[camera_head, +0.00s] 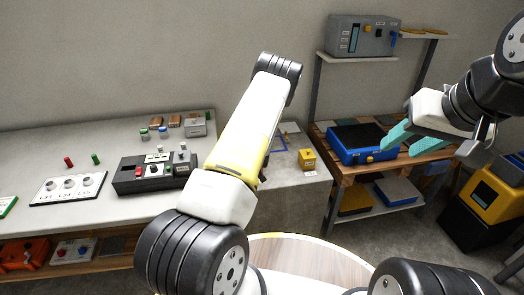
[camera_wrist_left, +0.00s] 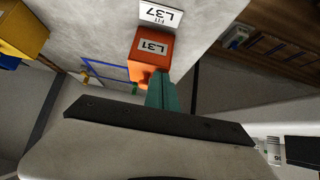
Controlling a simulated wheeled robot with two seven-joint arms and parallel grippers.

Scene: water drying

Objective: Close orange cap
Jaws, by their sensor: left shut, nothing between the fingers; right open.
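An orange block labelled L31 (camera_wrist_left: 152,52), likely the orange cap, is in the left wrist view beside a white label reading L37 (camera_wrist_left: 160,14). My left gripper (camera_wrist_left: 162,92) has its teal fingers shut and empty. Their tips are close to the lower right side of the orange block, and I cannot tell whether they touch it. In the head view my left arm hides that gripper and the orange block. My right gripper (camera_head: 398,149) is open and empty at the right, in front of a blue case (camera_head: 362,144).
A yellow block (camera_head: 307,160) sits right of my left arm. A black control box (camera_head: 153,174) and a white panel with round sockets (camera_head: 68,188) stand on the table at left. A wooden shelf rack stands at right with a grey device (camera_head: 362,37) on top.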

